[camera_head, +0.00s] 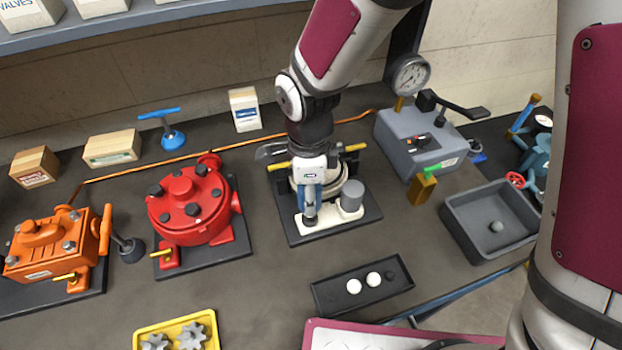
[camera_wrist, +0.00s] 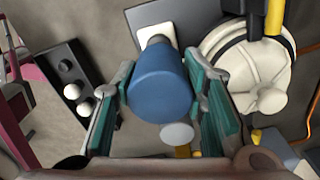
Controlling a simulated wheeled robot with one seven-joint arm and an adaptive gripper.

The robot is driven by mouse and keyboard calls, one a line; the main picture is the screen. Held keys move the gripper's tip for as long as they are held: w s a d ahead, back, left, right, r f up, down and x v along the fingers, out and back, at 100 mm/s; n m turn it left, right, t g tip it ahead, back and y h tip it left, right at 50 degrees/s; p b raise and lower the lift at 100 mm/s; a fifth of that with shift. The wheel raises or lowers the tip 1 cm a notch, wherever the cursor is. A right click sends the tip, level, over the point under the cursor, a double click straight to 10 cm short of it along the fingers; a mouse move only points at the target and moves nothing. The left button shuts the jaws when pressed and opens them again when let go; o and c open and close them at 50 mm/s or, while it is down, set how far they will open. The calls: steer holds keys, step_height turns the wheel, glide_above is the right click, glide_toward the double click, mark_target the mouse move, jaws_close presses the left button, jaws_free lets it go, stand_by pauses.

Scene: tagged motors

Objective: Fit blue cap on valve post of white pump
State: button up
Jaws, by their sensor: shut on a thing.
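The white pump (camera_head: 331,214) stands on a dark base plate in the middle of the bench, partly hidden behind my gripper. In the wrist view its round cream body (camera_wrist: 228,62) is at the right. My gripper (camera_head: 310,200) points down over the pump's front left part. In the wrist view its teal fingers are shut on the sides of the blue cap (camera_wrist: 160,85). A small grey part (camera_wrist: 157,40) shows just past the cap's far end, above a white plate. The cap hides most of the valve post, and I cannot tell whether they touch.
A grey cylinder (camera_head: 351,195) stands on the pump close to my gripper's right. A red pump (camera_head: 192,205) and an orange pump (camera_head: 45,245) are at the left. A grey gauge unit (camera_head: 415,140) and a grey tray (camera_head: 460,228) are at the right. A black tray (camera_head: 330,296) lies in front.

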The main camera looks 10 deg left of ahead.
steer(key=shift+s+f, duration=0.1)
steer(key=shift+f+b, duration=0.45)
steer(key=shift+f, duration=2.65)
steer(key=o, duration=1.1)
steer(key=shift+r+p, duration=2.05)
steer(key=shift+r, duration=0.95)
steer(key=shift+r, duration=0.1)
